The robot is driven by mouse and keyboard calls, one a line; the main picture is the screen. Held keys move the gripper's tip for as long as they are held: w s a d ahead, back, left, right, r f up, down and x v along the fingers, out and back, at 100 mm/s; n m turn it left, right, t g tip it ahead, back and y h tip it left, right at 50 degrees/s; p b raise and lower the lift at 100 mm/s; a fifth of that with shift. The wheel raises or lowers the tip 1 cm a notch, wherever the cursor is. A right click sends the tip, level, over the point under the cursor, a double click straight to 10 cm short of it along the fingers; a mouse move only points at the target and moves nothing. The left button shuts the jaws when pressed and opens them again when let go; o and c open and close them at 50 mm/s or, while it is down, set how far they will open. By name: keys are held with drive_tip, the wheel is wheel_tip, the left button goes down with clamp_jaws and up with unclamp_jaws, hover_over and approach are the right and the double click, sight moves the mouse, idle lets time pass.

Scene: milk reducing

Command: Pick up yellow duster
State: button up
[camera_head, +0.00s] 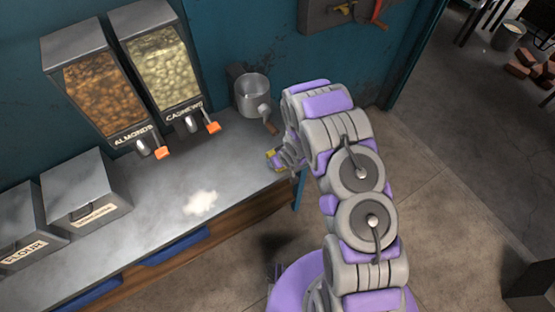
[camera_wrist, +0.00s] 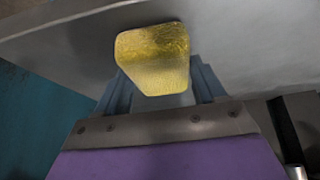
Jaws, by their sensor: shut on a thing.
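The yellow duster (camera_wrist: 155,60) sits between the two fingers of my gripper (camera_wrist: 162,88) in the wrist view, with the grey counter surface behind it. My gripper is shut on it. In the head view a small yellow patch of the duster (camera_head: 273,158) shows at my gripper (camera_head: 281,160), by the right end of the counter. Much of the gripper is hidden behind my arm there. I cannot tell whether the duster touches the counter.
The grey counter (camera_head: 150,190) holds a white powder pile (camera_head: 201,203), almond (camera_head: 105,95) and cashew (camera_head: 165,70) dispensers, a metal grinder (camera_head: 252,95), and a flour box (camera_head: 30,230) with another box (camera_head: 88,195) beside it. Open floor (camera_head: 450,200) lies to the right.

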drive_tip(key=shift+r, duration=0.45)
drive_tip(key=r, duration=0.1)
drive_tip(key=r+p, duration=0.1)
drive_tip(key=shift+s+d+r, duration=0.1)
drive_tip(key=shift+s+r, duration=0.3)
drive_tip(key=s+d+r+p, duration=0.1)
drive_tip(key=s+d+p, duration=0.3)
drive_tip(key=s, duration=1)
drive_tip(key=shift+s+r, duration=0.2)
drive_tip(key=shift+s, duration=0.1)
